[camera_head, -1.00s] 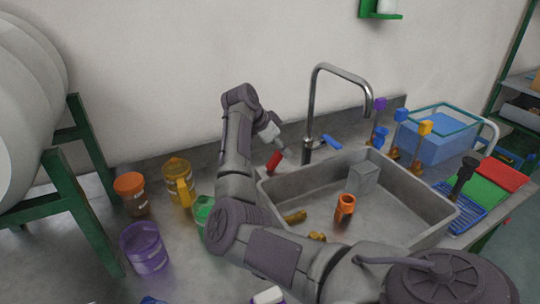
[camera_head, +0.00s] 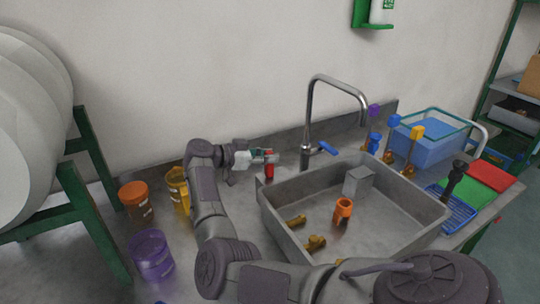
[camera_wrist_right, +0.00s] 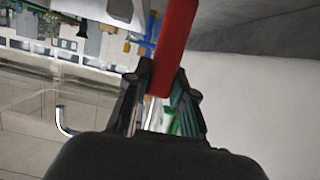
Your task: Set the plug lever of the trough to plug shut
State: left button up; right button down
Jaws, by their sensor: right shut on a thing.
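The grey trough (camera_head: 275,222) stands on the bench. Its red plug lever (camera_head: 269,170) stands about upright at the back left corner of the trough. My right gripper (camera_head: 268,157) reaches in from the left, roughly level, and is shut on the upper part of the lever. In the right wrist view the red lever (camera_wrist_right: 174,45) runs between the two fingers (camera_wrist_right: 160,92). The lever's lower end and the plug are hidden or too small to make out. My left gripper is not in view.
The faucet (camera_head: 308,125) with its blue handle (camera_head: 328,148) stands just right of my gripper. An orange fitting (camera_head: 343,209) and brass fittings (camera_head: 315,243) lie in the trough.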

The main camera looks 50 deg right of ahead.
dwell(0.4)
jog(key=c, duration=1)
grip_release()
jog(key=shift+a, duration=0.1)
jog(key=shift+o, duration=0.2)
jog(key=v, duration=1.2)
jog(key=shift+f, duration=0.2)
